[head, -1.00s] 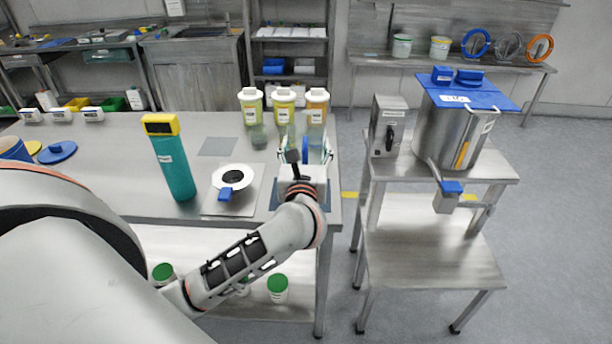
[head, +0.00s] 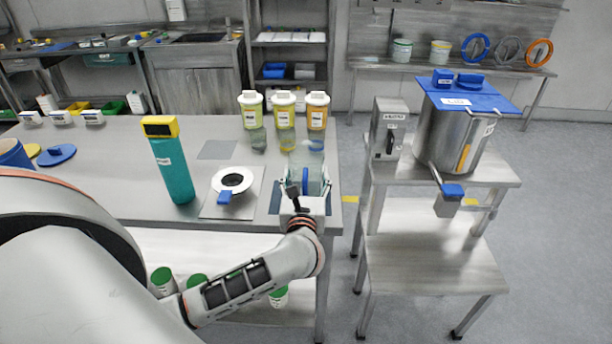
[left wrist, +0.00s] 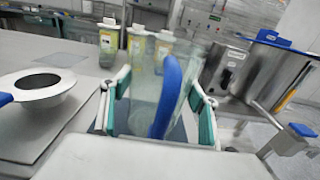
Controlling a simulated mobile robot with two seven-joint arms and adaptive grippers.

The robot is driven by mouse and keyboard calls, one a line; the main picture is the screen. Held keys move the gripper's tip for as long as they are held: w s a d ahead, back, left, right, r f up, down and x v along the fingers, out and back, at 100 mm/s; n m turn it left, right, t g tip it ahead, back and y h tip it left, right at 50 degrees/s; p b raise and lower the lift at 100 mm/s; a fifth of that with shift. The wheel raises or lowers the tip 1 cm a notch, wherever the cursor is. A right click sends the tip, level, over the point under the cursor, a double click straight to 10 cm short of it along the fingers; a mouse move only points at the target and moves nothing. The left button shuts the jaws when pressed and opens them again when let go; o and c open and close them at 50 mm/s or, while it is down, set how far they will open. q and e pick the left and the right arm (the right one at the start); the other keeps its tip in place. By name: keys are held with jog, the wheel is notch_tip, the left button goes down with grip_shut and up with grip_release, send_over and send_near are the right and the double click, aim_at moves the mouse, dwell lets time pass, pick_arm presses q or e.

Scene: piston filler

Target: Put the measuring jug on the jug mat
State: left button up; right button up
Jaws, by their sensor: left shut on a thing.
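The measuring jug (head: 305,179) is clear with a blue handle and looks upright near the table's front right corner. In the left wrist view the jug (left wrist: 168,95) stands between my green-sided fingers. My left gripper (head: 306,191) is shut on the jug, coming from the front on its handle side. The jug mat (head: 274,198) is a dark blue-grey sheet showing beside and beneath the jug and gripper, which hide most of it. I cannot tell whether the jug's base touches the mat. My right gripper is not in view.
A white funnel (head: 232,180) with a blue handle lies left of the jug on a grey plate. A tall teal bottle (head: 175,168) stands farther left. Several lidded containers (head: 284,112) stand behind the jug. A steel pot (head: 450,135) stands on a separate right-hand table.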

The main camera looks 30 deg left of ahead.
pick_arm(q)
jog(key=shift+f, duration=0.15)
jog(key=o, duration=1.2)
